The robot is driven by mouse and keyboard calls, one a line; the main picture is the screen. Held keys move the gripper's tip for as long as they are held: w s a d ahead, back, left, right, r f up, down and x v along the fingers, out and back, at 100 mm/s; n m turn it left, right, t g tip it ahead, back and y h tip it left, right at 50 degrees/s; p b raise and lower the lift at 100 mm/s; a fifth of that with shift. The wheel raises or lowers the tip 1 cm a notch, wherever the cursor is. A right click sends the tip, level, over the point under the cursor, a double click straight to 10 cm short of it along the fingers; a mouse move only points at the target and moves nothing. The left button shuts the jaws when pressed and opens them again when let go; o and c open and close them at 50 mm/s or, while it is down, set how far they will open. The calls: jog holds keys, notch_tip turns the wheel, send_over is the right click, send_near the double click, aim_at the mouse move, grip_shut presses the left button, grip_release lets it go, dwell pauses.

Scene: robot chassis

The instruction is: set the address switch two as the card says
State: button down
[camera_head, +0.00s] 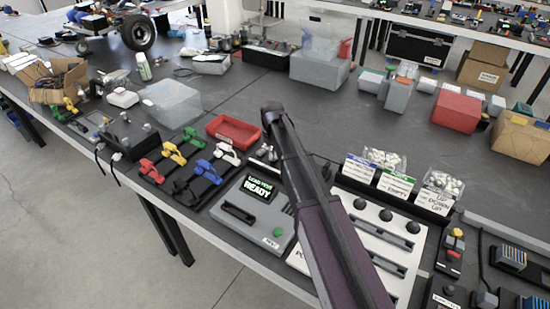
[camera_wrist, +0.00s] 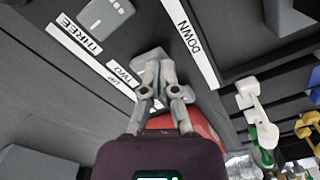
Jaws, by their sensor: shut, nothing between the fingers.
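In the wrist view the address switch panel carries white labels THREE (camera_wrist: 75,38), TWO (camera_wrist: 122,76) and DOWN (camera_wrist: 190,40). My gripper (camera_wrist: 160,80) is shut, its fingertips close to the grey switch two (camera_wrist: 150,57) beside the TWO label. The fingers partly cover this switch, so touch and its setting cannot be told. Grey switch three (camera_wrist: 106,15) sits by the THREE label. In the head view my gripper (camera_head: 268,153) is small below the arm's end, and I cannot make out the switches.
A red tray (camera_head: 233,130) lies beside my gripper. Coloured clamps (camera_head: 180,165) stand to its left. A grey device with a READY screen (camera_head: 258,188) and a white panel (camera_head: 350,225) are nearer. The dark tabletop behind is partly free.

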jog(key=shift+f+b, duration=0.3)
jog(key=shift+r, duration=0.2)
jog(key=shift+r+p, duration=3.35)
jog(key=shift+p, duration=0.2)
jog(key=s+d+m, duration=0.2)
jog(key=s+d, duration=0.6)
jog(key=s, duration=0.3)
jog(key=s+d+m, duration=0.3)
jog(key=s+d, duration=0.5)
jog(key=s, duration=0.4)
jog(key=shift+s, duration=0.25)
